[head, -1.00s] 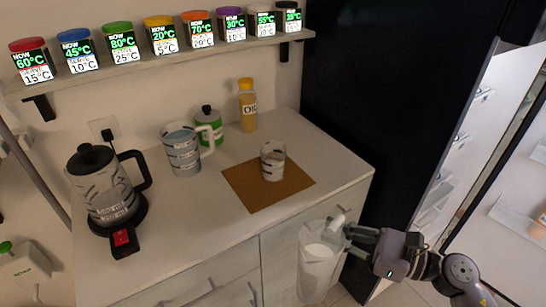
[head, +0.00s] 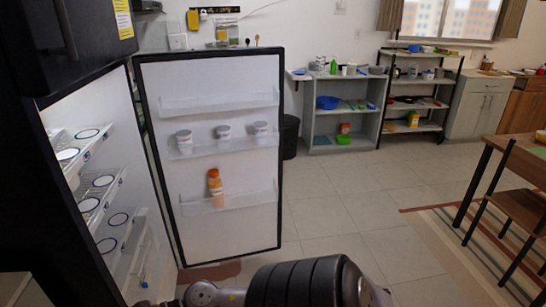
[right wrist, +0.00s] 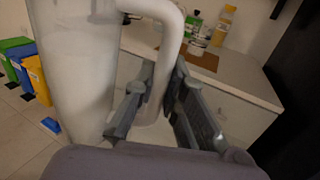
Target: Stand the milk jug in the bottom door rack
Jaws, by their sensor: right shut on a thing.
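The milk jug (right wrist: 75,75) is a large white jug, close up at the left of the right wrist view. My right gripper (right wrist: 163,82) is shut on its looped handle (right wrist: 172,45). The fridge door (head: 215,140) stands open in the head view. Its bottom rack (head: 240,197) is a clear shelf holding an orange-capped bottle (head: 215,187) left of its middle, with bare room to the right. My left gripper is in neither view.
The middle door rack (head: 200,152) holds three small white jars; the top rack (head: 220,103) is empty. Fridge shelves (head: 90,150) are at left. Tiled floor (head: 340,200) is clear beyond the door. The counter (right wrist: 255,85) is behind the jug in the wrist view.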

